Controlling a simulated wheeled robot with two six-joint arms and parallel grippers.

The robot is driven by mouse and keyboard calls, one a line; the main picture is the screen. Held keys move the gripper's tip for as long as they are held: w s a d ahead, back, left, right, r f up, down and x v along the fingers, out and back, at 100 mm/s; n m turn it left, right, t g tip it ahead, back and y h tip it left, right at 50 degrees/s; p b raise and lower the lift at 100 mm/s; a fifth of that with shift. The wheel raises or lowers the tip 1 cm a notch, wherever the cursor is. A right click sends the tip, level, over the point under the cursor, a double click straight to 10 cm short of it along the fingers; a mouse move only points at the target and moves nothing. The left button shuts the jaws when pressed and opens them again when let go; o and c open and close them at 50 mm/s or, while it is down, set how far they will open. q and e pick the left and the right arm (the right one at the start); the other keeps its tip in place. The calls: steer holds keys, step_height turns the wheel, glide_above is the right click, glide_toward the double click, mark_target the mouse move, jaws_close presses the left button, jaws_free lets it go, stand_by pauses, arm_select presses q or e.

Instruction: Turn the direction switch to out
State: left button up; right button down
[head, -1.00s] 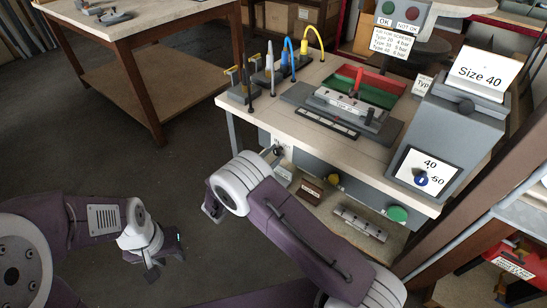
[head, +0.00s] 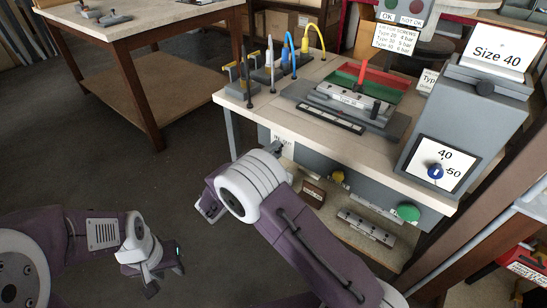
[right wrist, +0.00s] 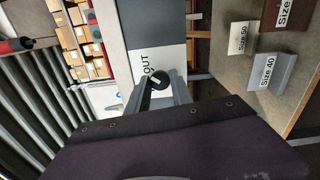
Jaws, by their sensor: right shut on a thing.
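The direction switch is a dark round knob with a pale bar (right wrist: 157,79) on the bench front, seen in the right wrist view. The word OUT is printed beside it on a white plate (right wrist: 149,63), which shows in the head view (head: 287,137). My right gripper (right wrist: 160,88) is shut on the knob, one finger on each side; it also shows in the head view (head: 278,149). The fingers and wrist cover part of the knob, so its exact angle is unclear. My left gripper (head: 172,275) hangs low over the floor, away from the bench; its finger gap is unclear.
The bench top (head: 245,115) carries screwdrivers and a fixture (head: 350,103). A yellow button (head: 337,177) and a green button (head: 408,212) are right of the switch. A grey box with a blue knob (head: 435,171) stands at right. Floor at left is clear.

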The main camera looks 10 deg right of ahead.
arm_select(q)
steer(key=shift+f+b, duration=0.45)
steer(key=shift+f, duration=0.25)
arm_select(e)
steer(key=shift+w+m, duration=0.1)
steer(key=shift+m, duration=0.5)
steer(key=shift+r, duration=0.1)
steer(key=c, duration=1.1)
jaws_free()
steer(key=shift+c, duration=0.2)
arm_select(q)
steer(key=shift+w, duration=0.1)
